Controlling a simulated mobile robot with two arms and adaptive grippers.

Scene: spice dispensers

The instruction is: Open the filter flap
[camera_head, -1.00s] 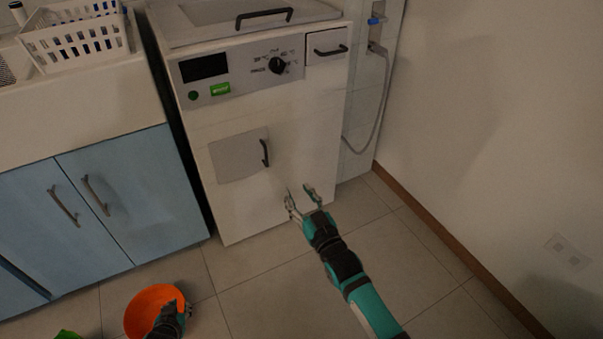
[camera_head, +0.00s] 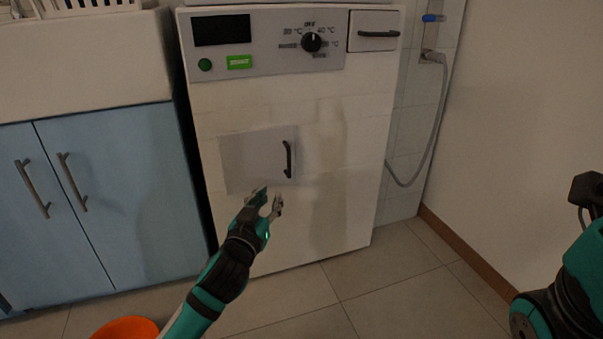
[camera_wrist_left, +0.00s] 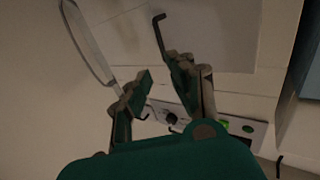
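The filter flap (camera_head: 238,166) is a grey square panel with a dark vertical handle (camera_head: 287,160) on its right side, low on the white washing machine's front. It looks shut and flush. My left gripper (camera_head: 267,203) is open and empty, just below and left of the handle in the head view. The left wrist view shows its two spread fingers (camera_wrist_left: 157,82), with nothing between them, and the flap (camera_wrist_left: 215,35) and its handle (camera_wrist_left: 160,36) beyond. Part of my right arm shows at the right edge; I cannot make out its gripper's fingers.
The washing machine (camera_head: 225,110) has a control panel with a dial (camera_head: 311,42) above the flap. Blue cabinets (camera_head: 125,200) stand to its left. An orange bowl (camera_head: 126,329) is on the floor at the bottom left. A grey hose (camera_head: 438,115) hangs at the right.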

